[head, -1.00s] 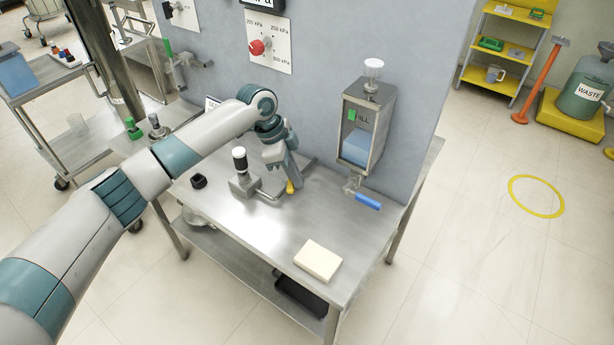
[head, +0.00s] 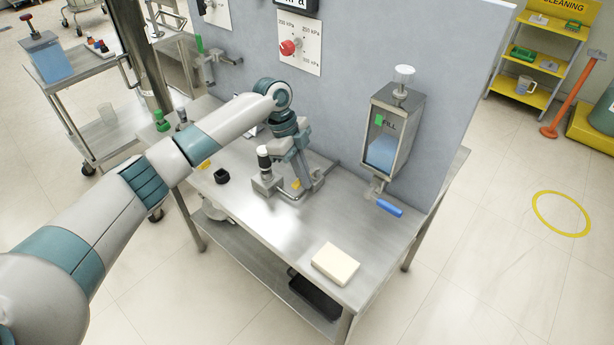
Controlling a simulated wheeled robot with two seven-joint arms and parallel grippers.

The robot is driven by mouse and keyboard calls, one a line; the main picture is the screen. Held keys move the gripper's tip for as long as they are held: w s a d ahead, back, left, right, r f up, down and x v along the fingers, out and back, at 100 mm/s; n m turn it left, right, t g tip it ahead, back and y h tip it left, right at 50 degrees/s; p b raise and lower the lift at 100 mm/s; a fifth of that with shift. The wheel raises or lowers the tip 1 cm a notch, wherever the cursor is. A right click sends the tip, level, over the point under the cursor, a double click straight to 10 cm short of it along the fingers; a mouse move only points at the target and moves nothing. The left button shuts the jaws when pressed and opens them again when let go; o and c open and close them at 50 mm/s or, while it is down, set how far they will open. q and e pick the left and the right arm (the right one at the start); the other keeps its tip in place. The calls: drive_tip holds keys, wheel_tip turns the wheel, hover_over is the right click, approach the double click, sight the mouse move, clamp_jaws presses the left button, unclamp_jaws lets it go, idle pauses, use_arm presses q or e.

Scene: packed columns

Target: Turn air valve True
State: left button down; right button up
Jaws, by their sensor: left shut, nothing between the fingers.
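My left gripper (head: 306,180) points down over the steel table, its fingers shut and empty. It is close beside a small yellow piece (head: 296,184), probably the valve handle, on the metal pipe of a black-topped fitting (head: 265,172). The gripper partly hides the pipe and the handle. I cannot tell whether the fingers touch the handle. A blue valve handle (head: 390,207) sticks out below the fill tank (head: 391,130), right of the gripper. A red knob (head: 289,47) sits on a kPa dial plate on the panel. My right gripper is not in view.
The steel table (head: 290,236) has free room at the front. A cream block (head: 335,264) lies at its front right and a black cap (head: 221,176) at its left. The grey panel (head: 350,70) stands behind. A cart (head: 110,139) stands at the left.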

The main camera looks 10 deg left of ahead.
use_arm(q)
drive_tip(key=shift+a, duration=0.1)
idle(0.3)
